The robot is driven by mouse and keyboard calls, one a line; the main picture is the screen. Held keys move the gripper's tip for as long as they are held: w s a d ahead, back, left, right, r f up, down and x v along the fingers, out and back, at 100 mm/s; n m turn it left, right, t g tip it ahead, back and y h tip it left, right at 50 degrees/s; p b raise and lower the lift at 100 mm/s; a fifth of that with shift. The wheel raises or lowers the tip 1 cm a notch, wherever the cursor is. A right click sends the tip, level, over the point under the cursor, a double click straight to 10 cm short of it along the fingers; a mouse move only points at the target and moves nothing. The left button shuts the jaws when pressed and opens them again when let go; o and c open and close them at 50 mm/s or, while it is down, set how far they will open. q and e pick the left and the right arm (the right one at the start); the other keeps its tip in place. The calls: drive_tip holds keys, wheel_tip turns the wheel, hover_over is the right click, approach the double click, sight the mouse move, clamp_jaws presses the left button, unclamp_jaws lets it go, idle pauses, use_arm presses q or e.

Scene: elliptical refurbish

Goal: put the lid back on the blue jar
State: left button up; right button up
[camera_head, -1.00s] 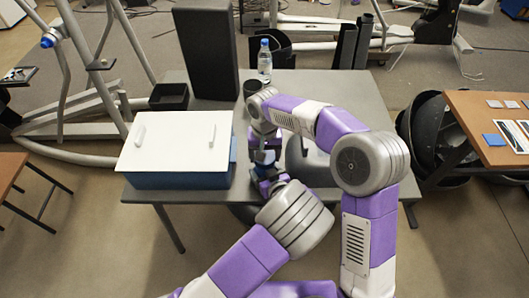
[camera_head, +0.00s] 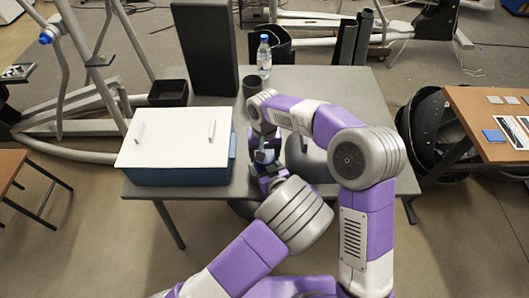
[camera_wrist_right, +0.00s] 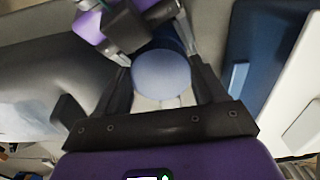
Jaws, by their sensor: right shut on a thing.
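My right gripper (camera_wrist_right: 160,85) has its fingers on both sides of a round light-blue disc, which looks like the lid (camera_wrist_right: 161,74). A darker blue body, probably the jar (camera_wrist_right: 166,36), shows just beyond it; I cannot tell whether the two touch. My left gripper (camera_wrist_right: 126,22) is beside the jar in the right wrist view, its fingertips overlapping and partly hidden. In the head view, my right gripper (camera_head: 264,152) points down over the table's front, close above my left gripper (camera_head: 269,178). The jar is mostly hidden between them there.
A blue box with a white top (camera_head: 178,137) stands close left of the grippers on the grey table (camera_head: 345,95). Behind are a black tray (camera_head: 168,93), a tall dark block (camera_head: 204,50), a dark cup (camera_head: 254,85) and a bottle (camera_head: 264,55). The table's back right is clear.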

drive_tip(key=shift+f, duration=0.55)
use_arm(q)
clamp_jaws()
use_arm(e)
drive_tip(key=m, duration=0.3)
drive_tip(key=shift+a, duration=0.1)
drive_tip(key=o, duration=1)
use_arm(q)
drive_tip(key=shift+a, duration=0.1)
